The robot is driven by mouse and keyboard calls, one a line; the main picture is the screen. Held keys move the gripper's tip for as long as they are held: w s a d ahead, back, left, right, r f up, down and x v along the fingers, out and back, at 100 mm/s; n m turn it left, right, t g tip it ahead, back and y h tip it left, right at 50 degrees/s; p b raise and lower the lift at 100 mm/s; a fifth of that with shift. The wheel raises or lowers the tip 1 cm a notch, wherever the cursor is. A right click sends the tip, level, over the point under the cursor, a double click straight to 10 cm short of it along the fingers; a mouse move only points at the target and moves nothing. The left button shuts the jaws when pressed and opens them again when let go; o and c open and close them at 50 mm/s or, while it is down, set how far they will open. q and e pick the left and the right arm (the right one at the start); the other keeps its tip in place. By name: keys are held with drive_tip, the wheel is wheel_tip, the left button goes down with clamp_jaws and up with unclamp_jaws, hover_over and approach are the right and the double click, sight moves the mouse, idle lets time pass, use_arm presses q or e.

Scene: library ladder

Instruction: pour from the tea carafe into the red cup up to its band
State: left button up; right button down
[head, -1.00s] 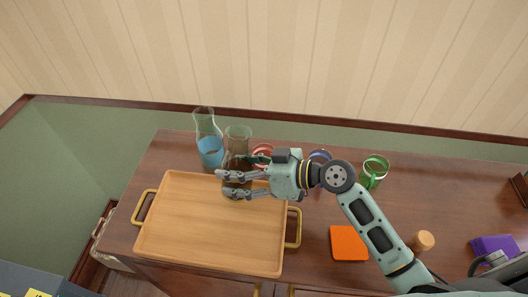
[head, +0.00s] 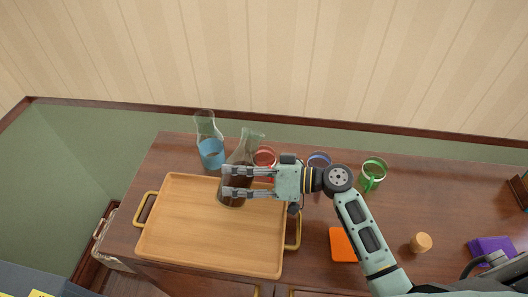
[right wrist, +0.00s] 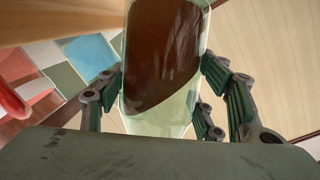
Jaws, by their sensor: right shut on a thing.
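The tea carafe (head: 236,184), clear glass with dark brown tea, is in my right gripper (head: 243,182). Its fingers are shut around the carafe's body. The carafe is tilted, its mouth leaning right towards the red cup, and its lower end is over the back part of the tray. In the right wrist view the carafe (right wrist: 160,60) fills the space between the fingers, its tea surface slanted. The red cup (head: 265,154) stands behind the gripper, partly hidden; its band and inside cannot be made out. No stream of tea shows. My left gripper is not in view.
A carafe of blue liquid (head: 210,151) stands close behind left. A wooden tray (head: 205,250) with brass handles lies in front. A blue cup (head: 319,158) and green cup (head: 373,178) stand right of the red one. An orange square (head: 342,244) and cork-coloured stopper (head: 421,242) lie front right.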

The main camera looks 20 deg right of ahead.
drive_tip(key=shift+s+a+r+m+y+p, duration=0.15)
drive_tip(key=shift+s+a+m+y+p, duration=0.15)
drive_tip(key=shift+m+p, duration=0.3)
drive_tip(key=shift+r, duration=0.25)
drive_tip(key=shift+f+m, duration=0.15)
drive_tip(key=shift+m, duration=0.15)
drive_tip(key=shift+s+a+r+m+y+p, duration=0.2)
drive_tip(key=shift+r+m+y+p, duration=0.15)
drive_tip(key=shift+p, duration=0.5)
drive_tip(key=shift+s+a+f+m+y+p, duration=0.2)
drive_tip(key=shift+f+m+y+p, duration=0.2)
drive_tip(key=shift+m, duration=0.45)
drive_tip(key=shift+a+m+t+p, duration=0.1)
drive_tip(key=shift+m+t+p, duration=0.4)
drive_tip(key=shift+m, duration=0.3)
idle(0.4)
drive_tip(key=shift+w+d+r+m+y+b, duration=0.1)
drive_tip(key=shift+w+d+m+y+b, duration=0.3)
drive_tip(key=shift+m+b, duration=0.4)
idle(2.2)
drive_tip(key=shift+s+r+m, duration=0.1)
drive_tip(key=shift+r+m, duration=0.1)
drive_tip(key=shift+m, duration=0.1)
idle(0.7)
